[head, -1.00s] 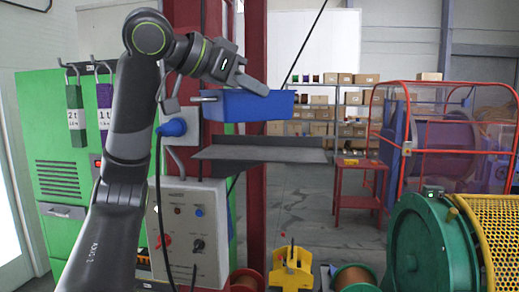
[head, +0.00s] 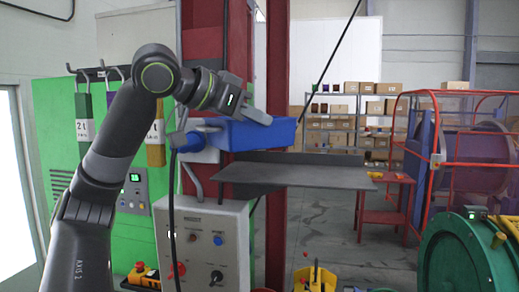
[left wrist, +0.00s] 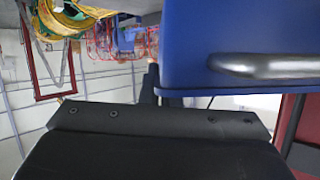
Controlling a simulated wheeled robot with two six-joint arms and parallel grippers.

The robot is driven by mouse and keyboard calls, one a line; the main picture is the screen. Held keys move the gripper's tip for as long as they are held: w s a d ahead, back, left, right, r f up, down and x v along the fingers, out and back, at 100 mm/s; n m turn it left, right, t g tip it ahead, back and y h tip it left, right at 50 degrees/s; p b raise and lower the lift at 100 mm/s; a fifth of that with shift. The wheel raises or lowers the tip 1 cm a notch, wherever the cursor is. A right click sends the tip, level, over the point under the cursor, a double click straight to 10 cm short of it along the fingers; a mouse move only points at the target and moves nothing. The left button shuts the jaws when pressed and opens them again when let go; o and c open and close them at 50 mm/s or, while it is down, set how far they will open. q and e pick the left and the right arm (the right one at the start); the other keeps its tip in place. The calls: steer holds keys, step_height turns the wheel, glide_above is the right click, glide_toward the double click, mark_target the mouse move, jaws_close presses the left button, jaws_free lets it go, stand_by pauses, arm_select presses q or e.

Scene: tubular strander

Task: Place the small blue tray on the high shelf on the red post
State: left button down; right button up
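The small blue tray (head: 252,134) is held in the air in front of the red post (head: 276,90). My left gripper (head: 250,110) is shut on its upper edge. The grey high shelf (head: 295,176) juts from the post, below and to the right of the tray. In the picture the tray's underside lies close over the shelf's left back part; I cannot tell the gap in depth. In the left wrist view the tray (left wrist: 240,25) fills the upper right, with its grey bar handle (left wrist: 262,65). My right gripper is not in view.
A blue plug (head: 185,141) is close left of the tray. A green cabinet (head: 52,125) with hanging tags stands left. A red side table (head: 385,200) and a green drum (head: 465,255) are at right.

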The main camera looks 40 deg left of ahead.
mark_target(258, 149)
arm_select(q)
steer(key=shift+w+a+f, duration=0.1)
steer(key=shift+a+f, duration=0.05)
steer(key=shift+f, duration=0.45)
steer(key=shift+f+b, duration=0.5)
steer(key=shift+f, duration=0.05)
steer(key=shift+d+f, duration=0.1)
steer(key=shift+d, duration=0.1)
step_height(258, 149, down, 4)
steer(key=b, duration=0.3)
steer(key=shift+r, duration=0.25)
steer(key=shift+f, duration=0.1)
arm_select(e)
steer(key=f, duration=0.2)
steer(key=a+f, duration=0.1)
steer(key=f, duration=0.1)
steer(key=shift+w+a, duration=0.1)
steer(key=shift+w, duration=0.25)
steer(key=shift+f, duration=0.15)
